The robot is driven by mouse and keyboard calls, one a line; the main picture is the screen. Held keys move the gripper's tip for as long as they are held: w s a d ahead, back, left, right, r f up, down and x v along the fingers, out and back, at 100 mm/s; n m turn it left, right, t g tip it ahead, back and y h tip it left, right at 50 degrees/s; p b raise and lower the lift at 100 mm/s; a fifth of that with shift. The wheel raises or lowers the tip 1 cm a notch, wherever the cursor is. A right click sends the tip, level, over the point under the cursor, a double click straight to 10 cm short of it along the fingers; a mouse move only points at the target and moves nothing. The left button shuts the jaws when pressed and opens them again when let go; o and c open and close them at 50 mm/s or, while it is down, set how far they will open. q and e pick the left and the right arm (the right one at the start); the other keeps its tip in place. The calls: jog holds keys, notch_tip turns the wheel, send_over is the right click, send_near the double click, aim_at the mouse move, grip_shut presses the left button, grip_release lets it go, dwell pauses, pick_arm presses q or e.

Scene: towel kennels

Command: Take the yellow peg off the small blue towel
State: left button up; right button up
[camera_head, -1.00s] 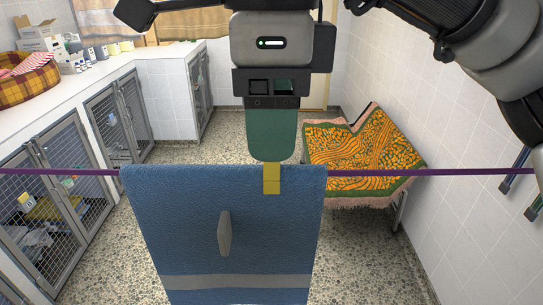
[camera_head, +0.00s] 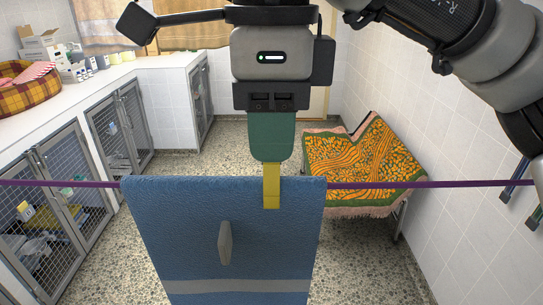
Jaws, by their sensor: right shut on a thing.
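The blue towel (camera_head: 170,235) hangs over a purple line (camera_head: 440,185), with a grey stripe near its bottom. The yellow peg (camera_head: 271,190) sits on its top edge, right of the middle. The peg's lower part lies in front of the towel and its upper part shows above the edge. My right gripper (camera_head: 271,158) is above the towel, shut on the top of the peg. The green fingertip hides the peg's upper end. My left gripper is not in view.
A grey oval piece (camera_head: 225,242) is on the towel's front. Wire-door kennels (camera_head: 60,185) and a white counter (camera_head: 110,78) stand at left. An orange and green patterned cloth (camera_head: 360,160) covers a bench at right. Speckled floor lies open between.

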jog(key=shift+r+p, duration=3.05)
jog(key=shift+r, duration=0.7)
jog(key=shift+f, duration=0.1)
